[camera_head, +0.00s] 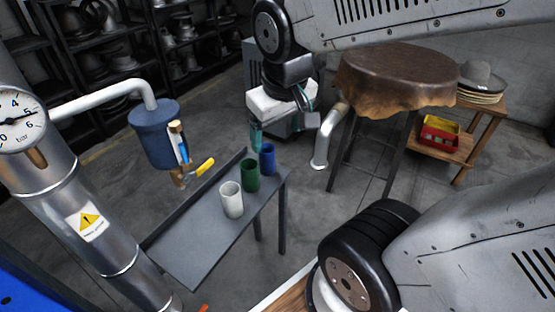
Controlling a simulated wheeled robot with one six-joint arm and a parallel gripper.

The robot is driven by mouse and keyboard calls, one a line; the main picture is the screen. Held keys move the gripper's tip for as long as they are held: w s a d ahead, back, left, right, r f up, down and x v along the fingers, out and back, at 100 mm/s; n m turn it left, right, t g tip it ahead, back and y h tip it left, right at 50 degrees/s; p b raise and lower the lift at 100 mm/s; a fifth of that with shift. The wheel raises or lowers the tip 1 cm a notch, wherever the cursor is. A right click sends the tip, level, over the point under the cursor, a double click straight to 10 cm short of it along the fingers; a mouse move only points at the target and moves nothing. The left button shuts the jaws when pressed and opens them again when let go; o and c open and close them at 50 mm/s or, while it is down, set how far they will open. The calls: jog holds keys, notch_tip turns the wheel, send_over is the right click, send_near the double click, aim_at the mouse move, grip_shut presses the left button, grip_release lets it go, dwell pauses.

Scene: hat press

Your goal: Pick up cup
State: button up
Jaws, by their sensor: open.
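Three cups stand upright in a slanting row on a grey metal table (200,250). The white cup (232,199) is nearest, the green cup (250,175) is in the middle, and the blue cup (267,160) is farthest. My gripper (283,128) hangs from the arm at upper centre, above and beyond the table's far end in the picture. Its jaws are open and appear empty. One teal finger shows just above the blue cup in the picture; its depth relative to the cups is hard to judge.
A metal pipe with a pressure gauge (17,120) and blue valve body (155,135) with a yellow handle (205,166) stands left. At right are a leather-topped round table (398,70) and a wooden stand with hats (482,80). The grey table's near part is bare.

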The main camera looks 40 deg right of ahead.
jog(key=w+d+f+t+h, duration=0.1)
jog(key=w+d+f+t, duration=0.1)
jog(key=w+d+f, duration=0.65)
jog(key=w+d+f+t, duration=0.35)
jog(key=w+f, duration=0.25)
jog(key=w, duration=0.5)
jog(key=n+t+y, duration=0.1)
jog(key=t, duration=0.1)
send_near(263, 150)
notch_tip(263, 150, up, 4)
notch_tip(263, 150, down, 6)
jog(key=t+y, duration=0.1)
jog(key=t, duration=0.2)
jog(key=shift+d+f+x, duration=0.1)
jog(key=shift+d+x, duration=0.05)
jog(key=shift+x, duration=1.8)
jog(key=shift+d+f+x, duration=0.15)
jog(key=shift+x, duration=1.85)
jog(key=shift+s, duration=0.1)
jog(key=c, duration=1.1)
